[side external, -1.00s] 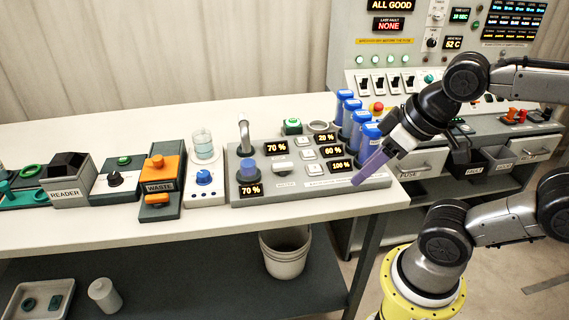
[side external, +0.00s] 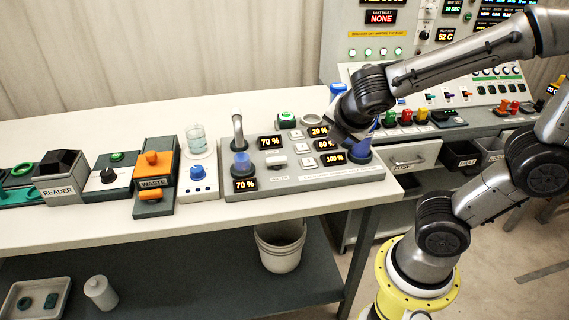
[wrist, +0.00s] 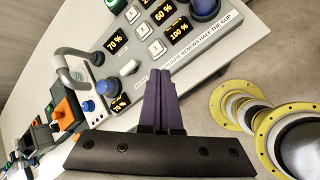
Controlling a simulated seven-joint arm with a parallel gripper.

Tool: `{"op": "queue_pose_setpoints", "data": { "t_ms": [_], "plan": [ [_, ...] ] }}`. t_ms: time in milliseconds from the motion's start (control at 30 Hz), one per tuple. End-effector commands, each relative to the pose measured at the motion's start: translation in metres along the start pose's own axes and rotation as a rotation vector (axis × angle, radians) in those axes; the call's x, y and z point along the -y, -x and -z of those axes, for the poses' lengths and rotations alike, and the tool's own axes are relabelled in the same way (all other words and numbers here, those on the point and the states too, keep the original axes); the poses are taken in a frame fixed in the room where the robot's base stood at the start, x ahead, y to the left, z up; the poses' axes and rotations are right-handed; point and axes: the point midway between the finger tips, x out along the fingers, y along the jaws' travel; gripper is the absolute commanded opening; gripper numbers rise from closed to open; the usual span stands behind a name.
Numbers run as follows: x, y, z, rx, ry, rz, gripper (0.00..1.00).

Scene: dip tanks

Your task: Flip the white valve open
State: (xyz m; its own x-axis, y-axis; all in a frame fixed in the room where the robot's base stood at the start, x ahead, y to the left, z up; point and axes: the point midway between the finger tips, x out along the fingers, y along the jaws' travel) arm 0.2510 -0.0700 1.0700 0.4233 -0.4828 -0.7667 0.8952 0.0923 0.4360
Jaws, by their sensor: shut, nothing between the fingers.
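The grey dosing panel (side external: 215,195) lies on the bench. A small whitish lever on it (wrist: 128,68), which looks like the white valve, lies left of my fingertips in the wrist view. It also shows in the side external view (side external: 276,161), between the metal spout and the white buttons. My gripper (wrist: 158,78) is shut and empty, its purple fingers together over the panel's lower edge in the wrist view. In the side external view the wrist is above the panel's right end, and the fingers are hidden or too dark to make out.
The waste unit (side external: 154,180) and reader (side external: 60,178) stand to the left. The bench front is clear.

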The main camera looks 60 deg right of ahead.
Motion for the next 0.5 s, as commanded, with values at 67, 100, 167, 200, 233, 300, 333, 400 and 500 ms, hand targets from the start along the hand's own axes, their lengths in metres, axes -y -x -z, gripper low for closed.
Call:
{"op": "queue_pose_setpoints", "data": {
  "t_ms": [67,100,167,200,233,300,333,400,500],
  "plan": [
    [-0.014,-0.014,0.019,0.036,0.259,-0.022,0.0],
    [-0.02,-0.019,0.03,0.052,0.38,-0.037,0.0],
    [-0.027,-0.027,0.048,0.07,0.54,-0.056,0.0],
    [-0.03,-0.031,0.059,0.079,0.623,-0.067,0.0],
    [-0.031,-0.034,0.068,0.082,0.67,-0.071,0.0],
    [-0.029,-0.038,0.083,0.082,0.743,-0.075,0.0],
    [-0.027,-0.04,0.087,0.078,0.76,-0.071,0.0],
    [-0.024,-0.041,0.095,0.073,0.787,-0.069,0.0],
    [-0.024,-0.039,0.1,0.069,0.8,-0.074,0.0]
  ]
}}
